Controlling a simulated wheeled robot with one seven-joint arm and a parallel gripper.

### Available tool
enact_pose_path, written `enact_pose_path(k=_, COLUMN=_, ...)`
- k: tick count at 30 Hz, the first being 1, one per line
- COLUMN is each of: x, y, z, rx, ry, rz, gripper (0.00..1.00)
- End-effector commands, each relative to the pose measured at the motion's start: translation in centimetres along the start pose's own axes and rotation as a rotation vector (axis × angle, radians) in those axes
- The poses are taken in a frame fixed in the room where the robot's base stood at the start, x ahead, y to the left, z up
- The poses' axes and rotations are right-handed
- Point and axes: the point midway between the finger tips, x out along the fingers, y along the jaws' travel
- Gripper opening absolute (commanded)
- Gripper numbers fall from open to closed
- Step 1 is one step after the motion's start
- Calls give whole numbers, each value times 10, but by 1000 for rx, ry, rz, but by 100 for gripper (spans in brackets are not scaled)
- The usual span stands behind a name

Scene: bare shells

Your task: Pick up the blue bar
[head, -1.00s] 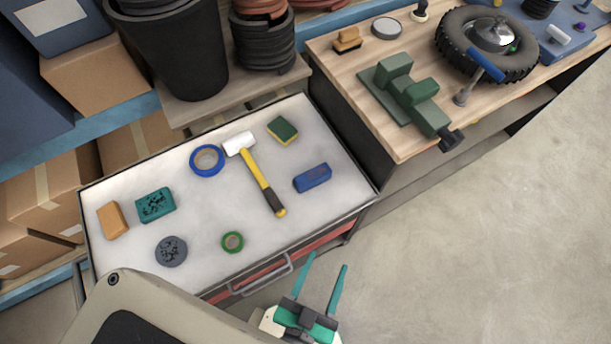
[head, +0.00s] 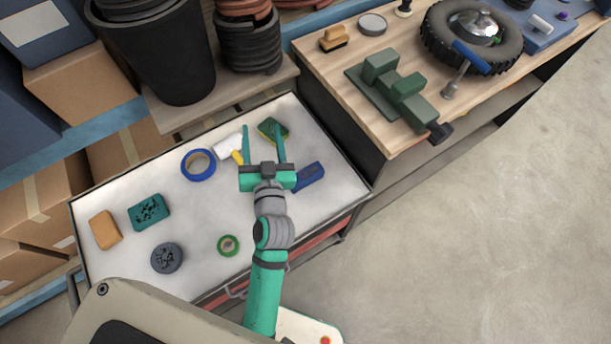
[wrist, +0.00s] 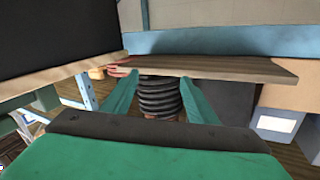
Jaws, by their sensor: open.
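The blue bar (head: 308,177) lies on the white top of the tool cabinet (head: 330,215), near its right edge, in the head view. My gripper (head: 263,130) is open and empty over the cabinet top, left of the bar and above the hammer. My gripper hides part of the bar's left end and most of the hammer. In the wrist view my two green fingers (wrist: 158,95) stand apart with nothing between them. The bar does not show in the wrist view.
Near my gripper are the hammer's white head (head: 228,147), a green-yellow sponge (head: 272,131) and a blue tape roll (head: 198,165). A wooden bench with a green vise (head: 395,90) stands to the right.

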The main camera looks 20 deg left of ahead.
Motion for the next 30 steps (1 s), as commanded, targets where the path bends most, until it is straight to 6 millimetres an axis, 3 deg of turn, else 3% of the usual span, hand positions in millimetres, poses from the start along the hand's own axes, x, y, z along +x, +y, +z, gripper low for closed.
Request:
enact_pose_path(k=6, x=45, y=-43, z=-34, rx=-129, ry=2, rz=-192, gripper=53)
enact_pose_path(k=15, x=76, y=-100, z=-56, rx=-377, ry=-41, rz=-455, gripper=53)
enact_pose_path(k=24, x=80, y=-131, z=-44, rx=-689, ry=-143, rz=-701, gripper=53)
enact_pose_path(k=30, x=71, y=-127, z=-20, rx=-915, ry=-254, rz=-852, gripper=53)
